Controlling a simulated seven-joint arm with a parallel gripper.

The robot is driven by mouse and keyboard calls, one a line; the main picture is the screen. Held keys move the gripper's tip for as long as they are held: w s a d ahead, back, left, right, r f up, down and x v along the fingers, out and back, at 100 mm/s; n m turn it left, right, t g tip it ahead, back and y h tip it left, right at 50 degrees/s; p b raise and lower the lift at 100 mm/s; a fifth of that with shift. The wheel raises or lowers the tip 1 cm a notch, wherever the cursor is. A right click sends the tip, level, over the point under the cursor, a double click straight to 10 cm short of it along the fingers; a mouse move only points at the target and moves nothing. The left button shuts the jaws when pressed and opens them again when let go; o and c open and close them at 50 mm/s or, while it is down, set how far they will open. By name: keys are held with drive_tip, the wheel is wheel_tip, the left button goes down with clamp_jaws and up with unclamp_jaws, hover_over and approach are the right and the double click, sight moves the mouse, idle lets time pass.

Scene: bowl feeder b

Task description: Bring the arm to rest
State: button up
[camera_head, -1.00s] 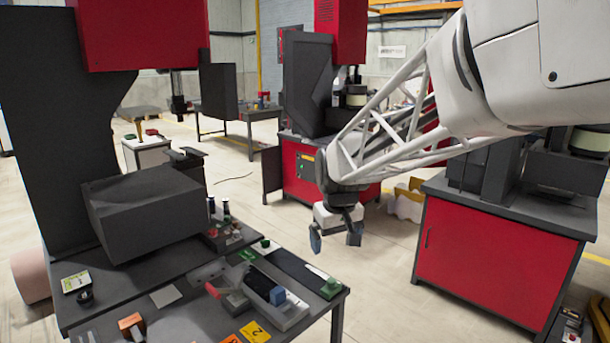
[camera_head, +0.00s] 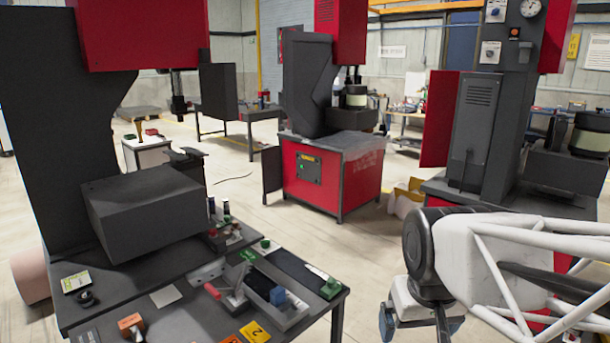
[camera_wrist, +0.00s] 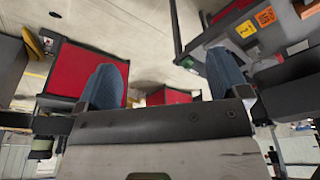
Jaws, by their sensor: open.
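My gripper (camera_head: 422,328) is at the lower right of the head view, over the floor and to the right of the near workbench. It is open and holds nothing. In the wrist view its two blue-padded fingers (camera_wrist: 165,85) stand wide apart with only floor and machines beyond them. My arm comes in from the right edge of the head view; its upper part is out of the picture.
A red machine cabinet (camera_head: 362,178) stands mid-room, another machine (camera_head: 480,130) at right. Floor (camera_head: 370,255) between is clear.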

drive_tip(key=shift+m, duration=0.4)
drive_tip(key=s, duration=0.1)
drive_tip(key=s+f, duration=0.1)
drive_tip(key=s, duration=0.1)
drive_tip(key=s+d, duration=0.1)
drive_tip(key=s, duration=0.1)
drive_tip(key=shift+s+d+f, duration=0.1)
drive_tip(key=shift+f, duration=0.25)
idle(0.5)
